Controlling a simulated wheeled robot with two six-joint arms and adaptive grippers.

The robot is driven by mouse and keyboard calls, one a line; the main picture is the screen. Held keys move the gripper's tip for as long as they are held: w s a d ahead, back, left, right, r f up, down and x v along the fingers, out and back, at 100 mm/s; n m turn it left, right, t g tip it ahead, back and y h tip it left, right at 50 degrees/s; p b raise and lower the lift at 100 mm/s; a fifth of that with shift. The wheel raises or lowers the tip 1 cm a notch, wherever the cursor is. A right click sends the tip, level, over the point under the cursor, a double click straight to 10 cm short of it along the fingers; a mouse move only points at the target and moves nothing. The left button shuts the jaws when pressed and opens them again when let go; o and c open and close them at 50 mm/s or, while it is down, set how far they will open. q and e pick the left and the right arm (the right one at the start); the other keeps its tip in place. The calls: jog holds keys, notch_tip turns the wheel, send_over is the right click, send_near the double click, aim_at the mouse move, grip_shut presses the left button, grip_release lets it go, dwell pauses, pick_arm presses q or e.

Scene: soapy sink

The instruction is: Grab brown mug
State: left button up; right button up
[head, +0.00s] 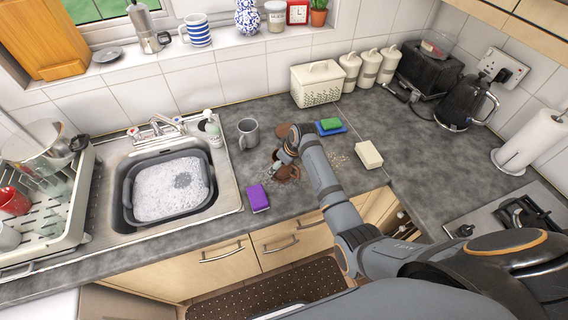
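The brown mug (291,176) stands on the dark grey counter to the right of the sink, near the counter's front edge. My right arm comes in from the right, and its gripper (279,168) is down at the mug. The gripper and wrist cover part of the mug. The fingers are too small and too much overlapped with the mug to tell whether they are closed on it. My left gripper is not in view.
A grey mug (248,133) stands behind, a purple sponge (258,198) lies in front left. A green sponge (330,124) and a cream block (368,155) lie to the right. The sink holds a grey basin (128,202) of suds. Brown crumbs lie beside my arm.

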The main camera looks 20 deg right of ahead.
jog(key=c, duration=1.4)
jog(key=shift+c, duration=0.8)
jog(key=shift+r, duration=0.1)
